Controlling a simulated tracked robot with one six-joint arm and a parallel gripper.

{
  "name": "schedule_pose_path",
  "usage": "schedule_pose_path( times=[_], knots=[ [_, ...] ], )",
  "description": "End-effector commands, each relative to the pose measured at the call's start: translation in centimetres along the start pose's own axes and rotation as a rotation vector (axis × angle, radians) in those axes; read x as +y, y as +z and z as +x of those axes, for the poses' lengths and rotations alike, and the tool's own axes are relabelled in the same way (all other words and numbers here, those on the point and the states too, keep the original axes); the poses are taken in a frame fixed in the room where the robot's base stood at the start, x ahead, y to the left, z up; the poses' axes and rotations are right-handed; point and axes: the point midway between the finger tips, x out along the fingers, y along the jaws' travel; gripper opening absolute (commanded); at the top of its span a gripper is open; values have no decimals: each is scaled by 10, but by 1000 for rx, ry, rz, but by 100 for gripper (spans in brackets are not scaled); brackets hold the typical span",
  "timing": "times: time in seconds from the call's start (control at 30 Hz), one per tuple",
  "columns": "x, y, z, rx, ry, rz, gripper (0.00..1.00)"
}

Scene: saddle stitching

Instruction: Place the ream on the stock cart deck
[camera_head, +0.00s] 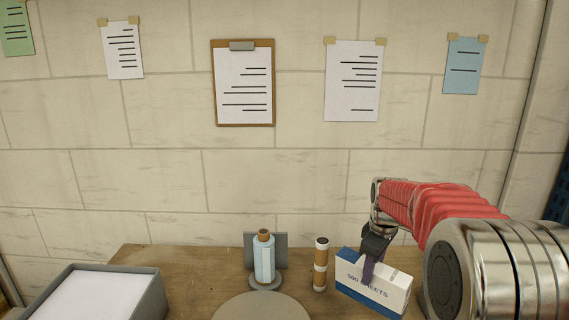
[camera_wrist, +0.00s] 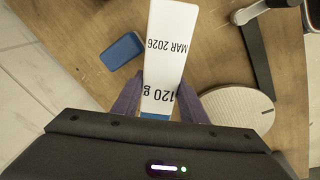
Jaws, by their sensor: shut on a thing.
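The ream (camera_head: 352,286) is a white and blue box marked "500 SHEETS" at the right of the wooden bench in the head view. My gripper (camera_head: 372,262) comes down on it from above and is shut on it. In the wrist view the ream (camera_wrist: 165,45) shows its narrow white face with "MAR 2026" and "120 g", between my two purple fingers (camera_wrist: 160,92). I cannot tell whether it rests on the bench or is just above it. I cannot identify a stock cart deck in either view.
A brown and white cylinder (camera_head: 320,266) stands just left of the ream. A pale blue bottle (camera_head: 264,260) stands on a grey holder. A round disc (camera_head: 261,307) lies in front, and a grey tray (camera_head: 152,297) with white paper stands left. A blue block (camera_wrist: 122,50) shows in the wrist view.

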Motion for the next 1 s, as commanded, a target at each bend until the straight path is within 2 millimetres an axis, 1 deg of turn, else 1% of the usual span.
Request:
schedule_pose_path(
  times=[0.3, 1.0],
  knots=[
    [-16, -16, 8, -27, 25, 210, 0],
    [-53, -46, 28, -96, 70, 687, 0]
  ],
)
